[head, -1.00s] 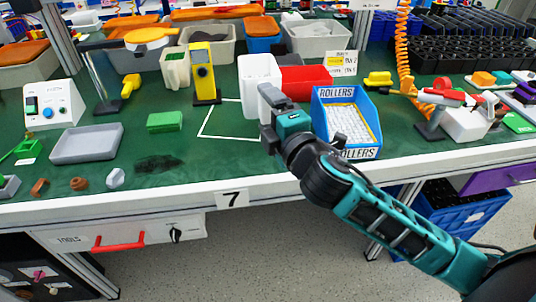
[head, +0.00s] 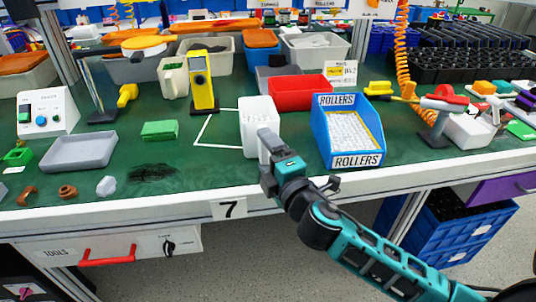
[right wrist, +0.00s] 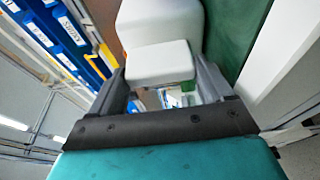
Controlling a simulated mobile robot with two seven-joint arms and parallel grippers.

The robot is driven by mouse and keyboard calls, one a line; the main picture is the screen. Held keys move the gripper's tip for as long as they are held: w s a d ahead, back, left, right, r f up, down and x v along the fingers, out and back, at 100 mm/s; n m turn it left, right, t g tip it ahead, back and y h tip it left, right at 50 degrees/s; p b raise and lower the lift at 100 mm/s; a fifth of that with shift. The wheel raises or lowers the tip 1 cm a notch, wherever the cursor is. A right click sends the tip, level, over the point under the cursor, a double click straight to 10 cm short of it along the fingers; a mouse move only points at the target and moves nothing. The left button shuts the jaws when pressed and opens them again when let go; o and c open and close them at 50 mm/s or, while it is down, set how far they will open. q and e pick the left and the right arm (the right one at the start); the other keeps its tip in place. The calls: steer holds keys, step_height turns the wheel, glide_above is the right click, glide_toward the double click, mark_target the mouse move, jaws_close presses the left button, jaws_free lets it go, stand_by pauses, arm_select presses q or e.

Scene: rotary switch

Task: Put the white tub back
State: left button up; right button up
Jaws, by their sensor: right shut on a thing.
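The white tub (head: 259,112) stands upright in the head view, at the right part of a white outline (head: 204,131) marked on the green bench. My right gripper (head: 267,143) is at its near side, shut on it. In the right wrist view, the tub's white body (right wrist: 160,22) and a white block on its near side (right wrist: 160,62) show between the fingers of the right gripper (right wrist: 161,84). I cannot tell whether the tub's base touches the bench. My left gripper is not in view.
The blue ROLLERS bin (head: 347,133) stands close to the tub's right. A red bin (head: 301,92) and a dark grey bin (head: 276,73) are behind. A yellow stand-up device (head: 201,82) is at the back left. The outline's left part is clear.

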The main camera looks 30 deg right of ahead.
steer(key=shift+f, duration=0.15)
steer(key=o, duration=0.8)
